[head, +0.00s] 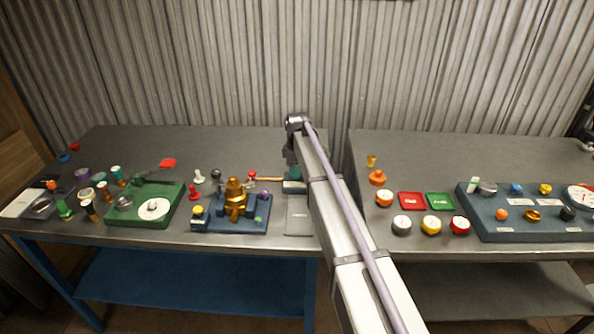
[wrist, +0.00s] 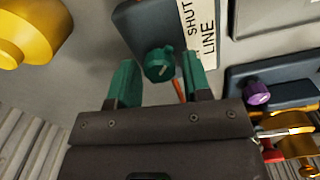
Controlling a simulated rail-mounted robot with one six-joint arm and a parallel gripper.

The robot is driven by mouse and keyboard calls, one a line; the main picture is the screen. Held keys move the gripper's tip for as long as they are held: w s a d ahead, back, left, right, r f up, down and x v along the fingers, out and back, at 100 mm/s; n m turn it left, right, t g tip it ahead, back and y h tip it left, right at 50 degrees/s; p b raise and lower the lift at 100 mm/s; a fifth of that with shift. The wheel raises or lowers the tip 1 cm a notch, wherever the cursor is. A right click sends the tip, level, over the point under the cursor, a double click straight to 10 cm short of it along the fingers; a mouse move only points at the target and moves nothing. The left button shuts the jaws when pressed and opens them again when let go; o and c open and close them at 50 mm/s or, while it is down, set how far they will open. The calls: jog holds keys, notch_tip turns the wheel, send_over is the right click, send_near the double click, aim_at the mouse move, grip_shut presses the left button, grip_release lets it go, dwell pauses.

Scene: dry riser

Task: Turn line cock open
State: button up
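The line cock (wrist: 159,65) is a teal knob on a dark blue-grey base (wrist: 143,22) in the wrist view. A white label reading "SHUT" and "LINE" (wrist: 203,38) lies beside it. My gripper (wrist: 160,75) is open, with one green finger on each side of the knob. Gaps show between the fingers and the knob, so it is not gripped. A thin orange-red strip shows between the fingers, partly hidden by the gripper body. In the head view my arm comes down over the back of the left bench, and the cock is not clear there.
A blue-based brass fixture (head: 235,198) with a purple knob (head: 263,195) stands nearby on the left bench. A grey plate (head: 298,216) lies in front of my wrist. Red and white pegs stand left of it. A control board (head: 520,222) sits on the right bench.

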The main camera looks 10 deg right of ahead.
jog(key=c, duration=0.6)
jog(key=shift+c, duration=0.2)
jog(key=shift+m, duration=0.4)
jog(key=m, duration=1.2)
jog(key=shift+m, duration=0.3)
jog(key=m, duration=0.4)
jog(key=shift+d+m, duration=0.1)
jog(key=shift+m, duration=0.2)
